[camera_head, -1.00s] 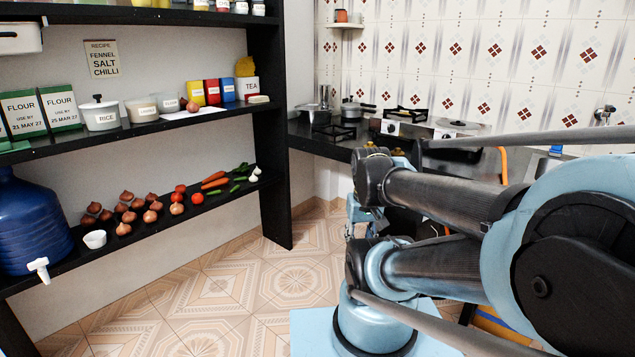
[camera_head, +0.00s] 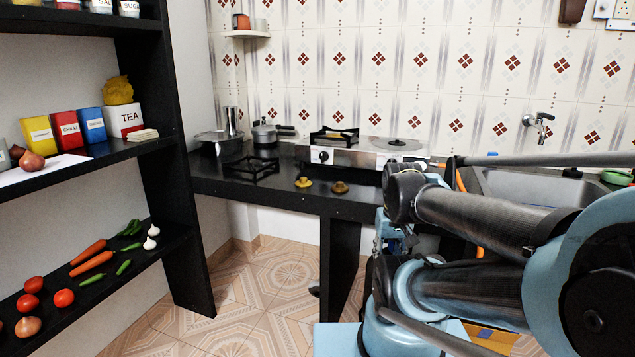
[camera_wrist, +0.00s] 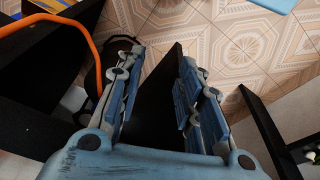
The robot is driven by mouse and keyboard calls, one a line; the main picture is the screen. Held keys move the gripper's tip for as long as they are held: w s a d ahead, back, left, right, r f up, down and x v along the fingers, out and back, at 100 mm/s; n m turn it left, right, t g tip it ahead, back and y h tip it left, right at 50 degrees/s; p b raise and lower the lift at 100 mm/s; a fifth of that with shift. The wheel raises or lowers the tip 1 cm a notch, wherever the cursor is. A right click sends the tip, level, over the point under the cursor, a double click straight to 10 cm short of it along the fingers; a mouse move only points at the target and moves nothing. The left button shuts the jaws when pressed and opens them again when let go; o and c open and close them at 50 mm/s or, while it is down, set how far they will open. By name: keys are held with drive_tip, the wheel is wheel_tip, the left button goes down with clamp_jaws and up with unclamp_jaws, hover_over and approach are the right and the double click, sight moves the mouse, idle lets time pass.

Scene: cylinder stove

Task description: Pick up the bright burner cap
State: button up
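Two small burner caps sit on the black counter in front of the stove in the head view. The left one (camera_head: 303,183) is the brighter yellow; the right one (camera_head: 340,187) is a darker, duller brass. My gripper (camera_wrist: 160,65) is open in the wrist view, its two fingers apart with nothing held. A black panel shows beyond and between the fingers, with tiled floor behind. No burner cap shows in the wrist view. In the head view my arm hides most of the gripper, which is low and to the right of the caps.
The stove (camera_head: 355,157) stands at the back of the counter (camera_head: 225,185). A loose black pan support (camera_head: 252,167) and pots are left of the caps. A sink (camera_head: 525,187) is at right. A tall black shelf (camera_head: 165,120) stands at left. Tiled floor (camera_head: 265,295) is clear.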

drive_tip(key=shift+w, duration=0.15)
drive_tip(key=o, duration=1.1)
drive_tip(key=shift+w+a+r, duration=0.1)
drive_tip(key=shift+a+r, duration=0.05)
drive_tip(key=shift+r, duration=0.4)
drive_tip(key=shift+w+a+r, duration=0.1)
drive_tip(key=shift+r, duration=0.45)
drive_tip(key=w+a+r+n+t, duration=0.1)
drive_tip(key=w+a+r, duration=0.2)
drive_tip(key=w+r, duration=0.35)
drive_tip(key=w+a+r+n, duration=0.1)
drive_tip(key=w+a+r, duration=0.2)
drive_tip(key=w+r, duration=0.4)
drive_tip(key=w+a+r+n+t+y, duration=0.1)
drive_tip(key=w+a+r, duration=0.3)
drive_tip(key=w+a, duration=0.5)
drive_tip(key=w+a+r+n+y, duration=0.1)
drive_tip(key=w+a+r, duration=0.2)
drive_tip(key=w+a, duration=0.55)
hover_over(304, 178)
drive_tip(key=s, duration=0.3)
drive_tip(key=f, duration=1)
drive_tip(key=shift+w+f, duration=0.2)
drive_tip(key=x, duration=0.4)
drive_tip(key=shift+w+d, duration=0.25)
drive_tip(key=shift+d, duration=0.15)
drive_tip(key=shift+w+f, duration=0.2)
drive_tip(key=shift+f, duration=0.35)
